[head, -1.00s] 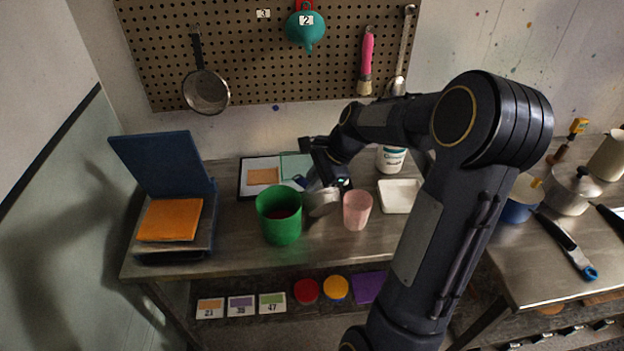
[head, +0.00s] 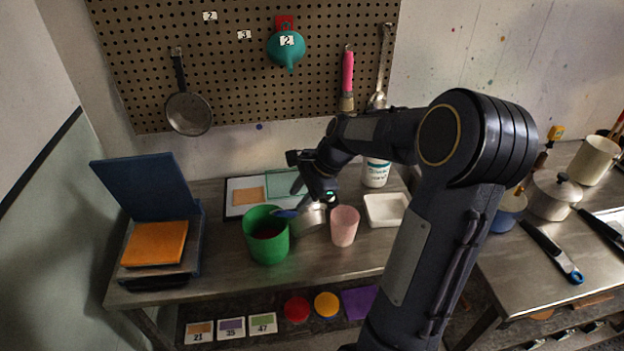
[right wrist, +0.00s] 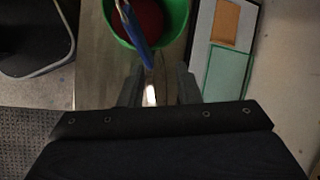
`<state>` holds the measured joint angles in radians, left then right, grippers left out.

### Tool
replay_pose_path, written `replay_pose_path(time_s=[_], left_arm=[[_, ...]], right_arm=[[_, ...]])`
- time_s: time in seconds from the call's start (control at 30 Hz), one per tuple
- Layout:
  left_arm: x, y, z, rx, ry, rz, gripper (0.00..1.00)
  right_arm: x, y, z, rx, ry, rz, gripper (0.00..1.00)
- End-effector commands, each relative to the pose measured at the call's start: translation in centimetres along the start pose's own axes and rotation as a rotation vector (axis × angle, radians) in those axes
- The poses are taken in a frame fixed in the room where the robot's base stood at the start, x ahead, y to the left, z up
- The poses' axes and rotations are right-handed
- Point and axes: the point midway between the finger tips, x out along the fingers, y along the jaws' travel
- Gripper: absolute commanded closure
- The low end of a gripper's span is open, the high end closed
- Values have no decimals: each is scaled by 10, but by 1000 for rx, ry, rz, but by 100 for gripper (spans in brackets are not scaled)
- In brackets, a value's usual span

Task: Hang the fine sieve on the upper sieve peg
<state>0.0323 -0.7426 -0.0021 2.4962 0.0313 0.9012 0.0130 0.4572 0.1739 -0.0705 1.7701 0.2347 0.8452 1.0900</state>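A metal sieve-like bowl (head: 310,218) sits on the bench between the green bucket and the pink cup. A blue handle (head: 288,213) points left from beside it toward the bucket rim; it also shows in the right wrist view (right wrist: 137,38). My right gripper (head: 322,197) is low above the bowl and partly hides it. In the right wrist view its fingers (right wrist: 158,88) stand apart, with a bright strip between them, possibly the handle's neck. A dark-handled pan or sieve (head: 188,113) hangs on the pegboard (head: 130,60). I cannot make out a free upper peg. My left gripper is out of view.
The green bucket (head: 266,240) with red contents and the pink cup (head: 344,226) flank the bowl closely. A white tray (head: 386,210) and white jar (head: 375,173) stand to the right.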

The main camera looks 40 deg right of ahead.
Motion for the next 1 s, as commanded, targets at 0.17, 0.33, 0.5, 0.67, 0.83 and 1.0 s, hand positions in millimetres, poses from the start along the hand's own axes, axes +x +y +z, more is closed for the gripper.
replay_pose_path(time_s=[0.17, 0.33, 0.5, 0.67, 0.83, 1.0], left_arm=[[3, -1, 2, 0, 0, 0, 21], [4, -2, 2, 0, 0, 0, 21], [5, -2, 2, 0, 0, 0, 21], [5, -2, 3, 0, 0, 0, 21], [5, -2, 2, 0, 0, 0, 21], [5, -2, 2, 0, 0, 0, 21]], right_arm=[[-40, -1, -1, 0, 3, -8, 70], [-75, 0, 0, 0, 2, -6, 70], [-97, 0, 0, 0, 2, -3, 70], [-104, 0, 0, 0, 1, 0, 70], [-108, 21, 28, -177, -11, -10, 70], [-105, 99, 96, -760, -22, -49, 70]])
